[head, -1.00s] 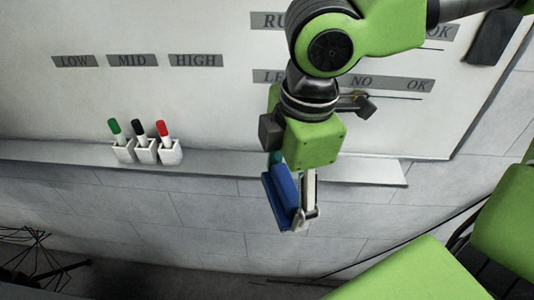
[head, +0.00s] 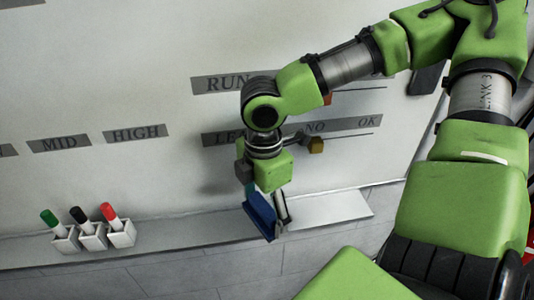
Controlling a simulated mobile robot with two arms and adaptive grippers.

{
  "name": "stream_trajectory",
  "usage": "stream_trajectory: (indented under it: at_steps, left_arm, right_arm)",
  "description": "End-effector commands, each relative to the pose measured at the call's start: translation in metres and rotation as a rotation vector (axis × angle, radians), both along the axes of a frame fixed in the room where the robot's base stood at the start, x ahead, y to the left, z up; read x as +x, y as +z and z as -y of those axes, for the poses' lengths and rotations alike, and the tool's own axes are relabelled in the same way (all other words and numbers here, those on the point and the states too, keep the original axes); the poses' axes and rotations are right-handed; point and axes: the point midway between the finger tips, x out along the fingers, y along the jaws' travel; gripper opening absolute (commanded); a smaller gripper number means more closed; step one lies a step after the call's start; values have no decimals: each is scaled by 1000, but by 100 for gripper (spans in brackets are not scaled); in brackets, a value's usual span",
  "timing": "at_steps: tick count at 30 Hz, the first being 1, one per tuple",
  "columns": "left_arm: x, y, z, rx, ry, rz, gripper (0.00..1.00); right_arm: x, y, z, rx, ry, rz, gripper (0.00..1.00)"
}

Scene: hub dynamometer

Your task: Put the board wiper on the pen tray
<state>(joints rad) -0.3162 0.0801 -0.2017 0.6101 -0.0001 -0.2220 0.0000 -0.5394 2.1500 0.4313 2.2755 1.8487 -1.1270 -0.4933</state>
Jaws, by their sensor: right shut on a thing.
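The board wiper (head: 260,217) is a blue block held tilted in my right gripper (head: 272,212). The gripper points down, shut on the wiper. The pen tray (head: 180,229) is a pale narrow ledge along the bottom of the whiteboard. In the head view the wiper overlaps the tray's right part; I cannot tell whether it touches the tray or hangs in front of it. My left gripper is not in view.
White holders (head: 93,237) with green, black and red markers stand on the tray at left. The tray is bare between them and the wiper, and its right end (head: 335,207) is clear. The whiteboard (head: 120,80) carries grey labels.

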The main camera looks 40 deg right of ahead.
Motion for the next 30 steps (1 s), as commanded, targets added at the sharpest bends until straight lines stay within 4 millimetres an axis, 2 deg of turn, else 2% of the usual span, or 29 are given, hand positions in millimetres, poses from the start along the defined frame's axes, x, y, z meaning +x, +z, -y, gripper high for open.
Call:
stream_trajectory:
  at_steps: [6,8,15,19,30]
  left_arm:
    - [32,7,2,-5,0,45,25]
    - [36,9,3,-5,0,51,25]
    - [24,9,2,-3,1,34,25]
    - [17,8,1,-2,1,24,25]
    - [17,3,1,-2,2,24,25]
  right_arm:
    - [6,-16,12,1,0,0,59]
    - [8,-21,16,2,-2,-1,59]
    - [8,-53,18,-1,1,-1,59]
    - [9,-55,18,1,2,1,59]
    - [9,-61,18,1,1,2,59]
